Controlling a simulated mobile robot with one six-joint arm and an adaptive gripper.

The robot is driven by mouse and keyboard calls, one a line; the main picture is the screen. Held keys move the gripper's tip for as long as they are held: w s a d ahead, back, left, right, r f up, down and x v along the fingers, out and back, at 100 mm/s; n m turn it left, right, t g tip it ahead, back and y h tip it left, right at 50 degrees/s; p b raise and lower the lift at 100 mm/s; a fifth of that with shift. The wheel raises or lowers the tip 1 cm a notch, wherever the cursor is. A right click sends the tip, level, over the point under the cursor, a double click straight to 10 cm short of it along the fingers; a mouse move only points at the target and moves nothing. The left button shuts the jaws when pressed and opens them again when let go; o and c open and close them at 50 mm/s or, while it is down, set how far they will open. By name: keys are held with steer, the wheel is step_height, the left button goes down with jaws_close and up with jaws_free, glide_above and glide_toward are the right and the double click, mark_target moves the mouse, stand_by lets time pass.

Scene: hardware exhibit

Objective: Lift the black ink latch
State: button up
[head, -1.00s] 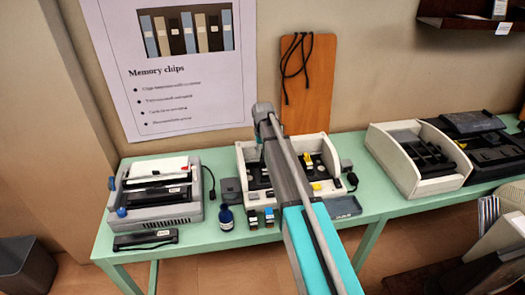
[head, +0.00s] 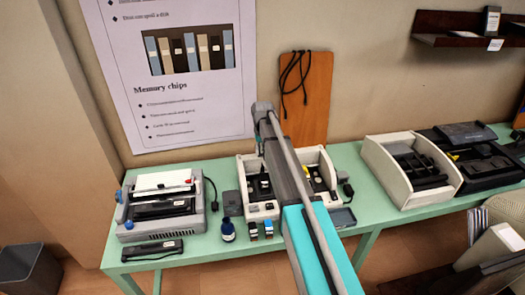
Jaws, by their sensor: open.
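A cream open-topped machine (head: 262,211) with black and yellow parts inside stands on the green table, partly hidden behind my arm. A small black part with a white mark (head: 265,184) shows inside its left half, and a yellow part (head: 308,171) inside its right half. I cannot tell which part is the black ink latch. My arm reaches up across the view over the machine, and my gripper's fingers do not show.
A dark blue bottle (head: 228,231) stands left of the blocks. A grey typewriter-like machine (head: 160,235) is at left, with a black bar (head: 152,250) before it. A cream tray (head: 383,166) and black case (head: 485,158) are at right.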

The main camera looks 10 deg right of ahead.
steer(key=shift+r+p, duration=2.35)
steer(key=shift+r, duration=0.35)
